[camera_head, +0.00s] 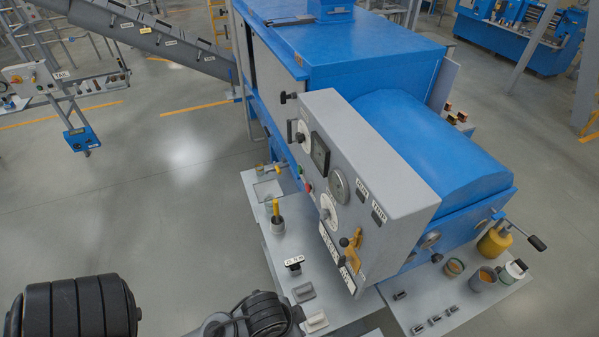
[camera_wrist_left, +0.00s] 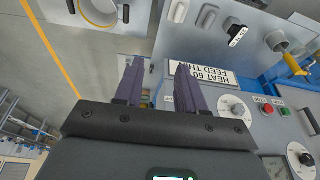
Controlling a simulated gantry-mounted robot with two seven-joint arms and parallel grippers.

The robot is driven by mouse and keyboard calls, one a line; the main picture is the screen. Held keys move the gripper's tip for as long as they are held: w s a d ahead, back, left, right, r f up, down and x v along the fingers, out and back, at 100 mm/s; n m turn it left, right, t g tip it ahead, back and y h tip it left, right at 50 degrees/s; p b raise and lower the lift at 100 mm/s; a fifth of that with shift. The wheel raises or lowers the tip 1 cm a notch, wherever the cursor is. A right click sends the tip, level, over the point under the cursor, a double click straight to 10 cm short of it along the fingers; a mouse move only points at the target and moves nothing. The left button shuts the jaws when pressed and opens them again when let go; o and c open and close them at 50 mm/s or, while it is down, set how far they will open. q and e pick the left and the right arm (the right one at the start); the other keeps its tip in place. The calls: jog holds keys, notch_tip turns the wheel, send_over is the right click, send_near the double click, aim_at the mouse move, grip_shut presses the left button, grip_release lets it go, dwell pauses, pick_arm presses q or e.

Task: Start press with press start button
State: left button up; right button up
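The press is a blue machine (camera_head: 350,42) with a sloped grey control panel (camera_head: 385,175). A green button (camera_head: 300,171) and a red button (camera_head: 308,187) sit on the panel's left side. In the left wrist view the red button (camera_wrist_left: 267,109) and the green button (camera_wrist_left: 284,111) are side by side, right of my left gripper (camera_wrist_left: 157,75); I cannot read any label for them. My left gripper's two purple fingers are apart with nothing held, and do not touch the buttons. My right gripper is not in view.
A dial (camera_wrist_left: 235,109) and a black knob (camera_wrist_left: 300,155) are near the buttons. A yellow-handled tool (camera_head: 276,210) stands on the grey bench (camera_head: 258,193). Open floor (camera_head: 150,220) lies left.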

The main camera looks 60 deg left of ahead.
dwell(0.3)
pick_arm(q)
grip_shut()
dwell(1.6)
